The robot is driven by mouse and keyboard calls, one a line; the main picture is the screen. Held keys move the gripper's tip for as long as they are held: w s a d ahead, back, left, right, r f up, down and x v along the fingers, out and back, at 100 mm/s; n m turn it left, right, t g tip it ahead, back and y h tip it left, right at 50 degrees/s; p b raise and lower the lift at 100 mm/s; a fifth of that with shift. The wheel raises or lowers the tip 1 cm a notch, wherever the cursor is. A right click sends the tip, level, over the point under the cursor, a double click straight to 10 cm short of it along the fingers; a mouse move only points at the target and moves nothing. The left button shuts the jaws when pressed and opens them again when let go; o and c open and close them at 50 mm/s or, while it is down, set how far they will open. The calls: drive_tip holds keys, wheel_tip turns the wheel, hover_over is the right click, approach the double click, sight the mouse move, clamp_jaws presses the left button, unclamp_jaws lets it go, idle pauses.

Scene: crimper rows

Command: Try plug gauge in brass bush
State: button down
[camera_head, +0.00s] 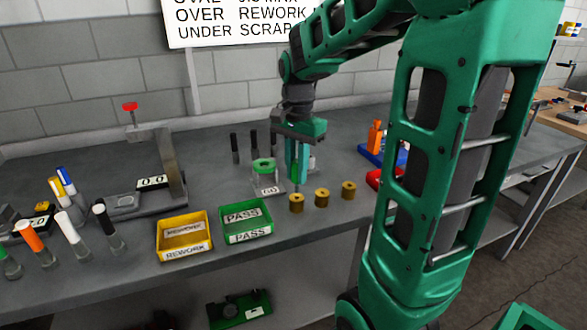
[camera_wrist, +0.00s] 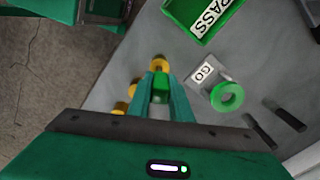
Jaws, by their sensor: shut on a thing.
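My gripper (camera_head: 298,183) is shut on a green piece, the plug gauge (camera_wrist: 160,83), which shows between the fingers in the wrist view. Three brass bushes stand in a row along the bench's front. The left one (camera_head: 296,203) is just below my fingertips; the middle one (camera_head: 321,197) and the right one (camera_head: 348,190) stand clear. In the wrist view a bush (camera_wrist: 159,62) shows right at the fingertips. The gauge's lower end is hidden, so I cannot tell whether it is in the bush or above it.
A stand marked GO (camera_head: 268,190) with a green ring (camera_head: 263,166) is just left of my gripper. Dark upright pins (camera_head: 235,148) stand behind it. A green PASS tray (camera_head: 245,237) and a yellow REWORK tray (camera_head: 184,252) lie to the left. A blue holder (camera_head: 372,155) is to the right.

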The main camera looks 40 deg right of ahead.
sight(296, 183)
drive_tip(key=shift+a+f, duration=0.1)
drive_tip(key=shift+f, duration=1.7)
idle(2.0)
drive_tip(key=shift+r, duration=0.15)
idle(0.7)
drive_tip(key=shift+r, duration=3.45)
